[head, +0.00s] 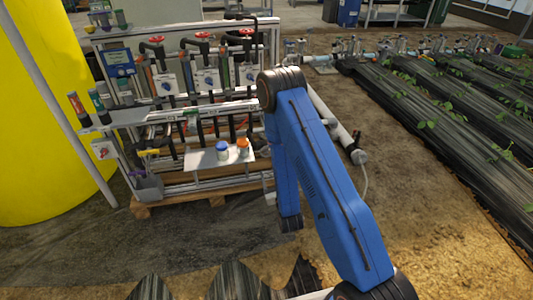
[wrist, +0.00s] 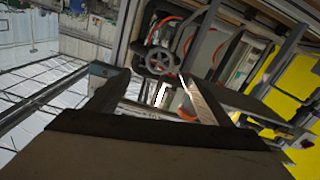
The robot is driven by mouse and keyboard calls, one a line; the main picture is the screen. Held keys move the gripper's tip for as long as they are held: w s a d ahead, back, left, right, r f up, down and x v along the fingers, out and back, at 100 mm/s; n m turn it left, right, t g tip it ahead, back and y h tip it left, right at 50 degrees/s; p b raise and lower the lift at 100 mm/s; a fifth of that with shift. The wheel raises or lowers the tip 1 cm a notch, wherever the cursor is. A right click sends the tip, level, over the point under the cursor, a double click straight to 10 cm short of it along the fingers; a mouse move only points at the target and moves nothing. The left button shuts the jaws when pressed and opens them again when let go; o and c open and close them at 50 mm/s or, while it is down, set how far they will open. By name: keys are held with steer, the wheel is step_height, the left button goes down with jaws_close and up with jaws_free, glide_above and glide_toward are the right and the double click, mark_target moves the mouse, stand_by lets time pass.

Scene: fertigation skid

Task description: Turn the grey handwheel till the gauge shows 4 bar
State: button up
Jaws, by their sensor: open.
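A grey spoked handwheel (wrist: 162,60) shows in the upper middle of the wrist view, on the frame of the skid. My gripper (wrist: 146,78) is open, with one finger left of the wheel and one to its lower right. The wheel lies beyond the fingertips and nothing is between the jaws. In the head view my blue arm covers the right end of the skid, and I cannot make out the grey handwheel or my gripper there. I cannot pick out the pressure gauge or read it in either view.
The skid carries red handwheels (head: 152,40) and white dosing panels (head: 207,80). A shelf (head: 205,163) holds a blue-lidded jar (head: 222,150) and an orange-lidded jar (head: 242,147). A yellow tank (head: 35,130) stands left. Black-covered plant beds (head: 440,120) lie right; floor in front is open.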

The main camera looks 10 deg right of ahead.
mark_target(267, 153)
steer(key=w, duration=1.4)
steer(key=shift+w, duration=0.4)
steer(key=c, duration=1.1)
